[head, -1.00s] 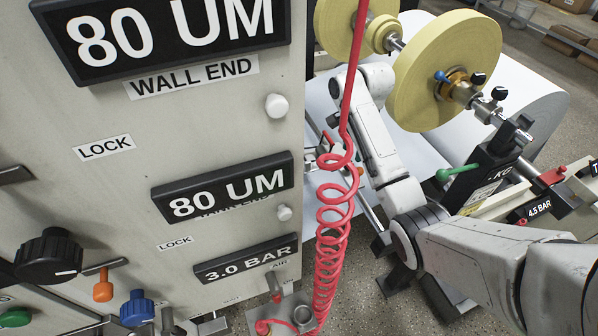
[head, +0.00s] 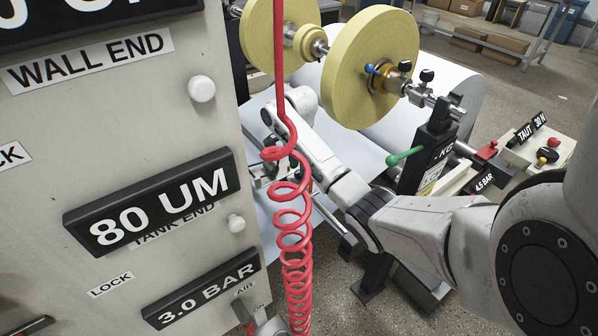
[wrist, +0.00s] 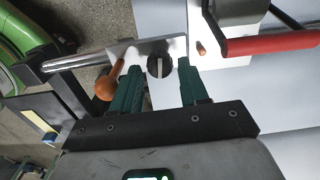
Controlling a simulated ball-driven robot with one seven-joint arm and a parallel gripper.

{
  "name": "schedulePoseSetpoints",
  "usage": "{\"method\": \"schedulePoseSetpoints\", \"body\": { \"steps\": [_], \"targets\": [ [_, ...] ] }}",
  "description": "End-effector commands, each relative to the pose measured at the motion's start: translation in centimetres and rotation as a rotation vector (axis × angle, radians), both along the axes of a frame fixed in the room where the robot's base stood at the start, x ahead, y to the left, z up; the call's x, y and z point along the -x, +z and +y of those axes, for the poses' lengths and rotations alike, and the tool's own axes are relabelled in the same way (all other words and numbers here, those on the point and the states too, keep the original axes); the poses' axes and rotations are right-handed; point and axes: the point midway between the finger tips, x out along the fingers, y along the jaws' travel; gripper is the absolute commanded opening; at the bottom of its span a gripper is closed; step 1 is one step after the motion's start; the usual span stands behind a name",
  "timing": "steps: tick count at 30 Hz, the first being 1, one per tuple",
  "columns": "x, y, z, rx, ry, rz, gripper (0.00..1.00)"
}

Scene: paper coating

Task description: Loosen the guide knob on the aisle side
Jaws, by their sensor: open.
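A black round knob (wrist: 158,67) with a pale line across its face sits on a light metal plate (wrist: 174,47) in the wrist view. My gripper (wrist: 158,68) is open, with one green finger on each side of the knob in the picture. I cannot tell whether the fingertips reach past the knob or stop short of it; no contact shows. In the head view my arm reaches down behind the red coiled hose, and the gripper and knob cannot be made out there.
An orange ball-ended lever (wrist: 107,88) stands close left of the left finger. A red handle (wrist: 270,43) lies to the right, and a metal rod (wrist: 85,60) runs left. The red coiled hose (head: 291,215) hangs beside the grey panel (head: 215,125).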

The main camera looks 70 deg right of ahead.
Motion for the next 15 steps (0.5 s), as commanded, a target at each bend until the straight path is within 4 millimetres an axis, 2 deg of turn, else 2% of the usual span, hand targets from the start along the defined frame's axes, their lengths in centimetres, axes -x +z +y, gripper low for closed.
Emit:
{"method": "schedulePoseSetpoints", "body": {
  "steps": [6, 15],
  "targets": [
    [0.03, -1.46, -0.01, 0.0, -0.001, 0.0, 0.44],
    [0.01, -1.54, 0.02, 0.0, 0.0, 0.0, 0.42]
  ]
}}
